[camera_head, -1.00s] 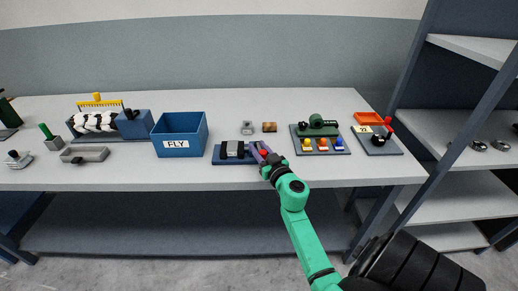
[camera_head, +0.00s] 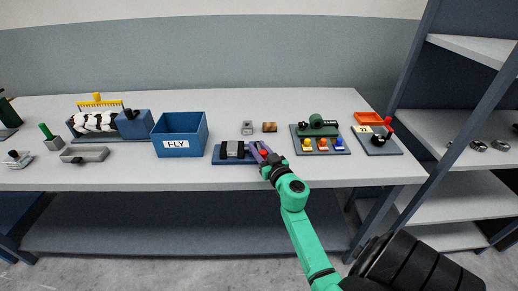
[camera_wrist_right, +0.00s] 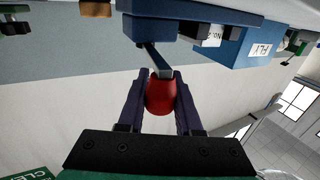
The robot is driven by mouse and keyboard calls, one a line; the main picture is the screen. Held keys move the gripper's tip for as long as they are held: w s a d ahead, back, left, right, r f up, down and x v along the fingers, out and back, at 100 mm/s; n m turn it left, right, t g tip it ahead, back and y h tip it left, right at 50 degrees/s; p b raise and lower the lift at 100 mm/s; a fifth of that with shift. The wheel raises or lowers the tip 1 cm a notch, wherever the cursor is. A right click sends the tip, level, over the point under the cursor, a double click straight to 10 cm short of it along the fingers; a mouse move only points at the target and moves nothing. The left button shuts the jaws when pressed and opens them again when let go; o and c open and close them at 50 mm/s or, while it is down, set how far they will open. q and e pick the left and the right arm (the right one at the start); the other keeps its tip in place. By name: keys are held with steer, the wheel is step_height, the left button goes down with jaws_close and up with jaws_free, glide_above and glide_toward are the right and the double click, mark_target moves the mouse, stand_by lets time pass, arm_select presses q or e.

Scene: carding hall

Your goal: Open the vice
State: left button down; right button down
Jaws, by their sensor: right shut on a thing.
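The vice (camera_head: 233,153) sits on the bench, with a dark blue base and grey and black jaw blocks. A lever with a red knob (camera_head: 264,153) is at its right end. My right gripper (camera_head: 259,149) is at that lever. In the right wrist view the red knob (camera_wrist_right: 160,96) is between my two dark fingers, which are shut on it. The grey lever arm (camera_wrist_right: 155,60) runs from the knob up to the blue body. The jaw gap is too small to judge in the head view. My left gripper is not in view.
A blue bin marked FLY (camera_head: 180,136) stands left of the vice. A board with coloured buttons (camera_head: 320,145) and a panel with a red-tipped lever (camera_head: 377,142) stand to the right. Small grey and brown blocks (camera_head: 269,127) lie behind. The bench front edge is close below the vice.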

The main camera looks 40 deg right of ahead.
stand_by(0.3)
steer(key=y, duration=0.1)
steer(key=n+y+p, duration=0.1)
steer(key=n+y, duration=0.1)
steer(key=shift+s+d, duration=0.3)
steer(key=shift+d, duration=0.1)
steer(key=shift+s+d+n+y+p, duration=0.1)
steer(key=shift+d+n+y+p, duration=0.35)
steer(key=shift+y, duration=0.35)
steer(key=shift+a+f, duration=0.1)
steer(key=shift+a, duration=0.1)
steer(key=c, duration=0.6)
jaws_free()
steer(key=shift+d, duration=0.1)
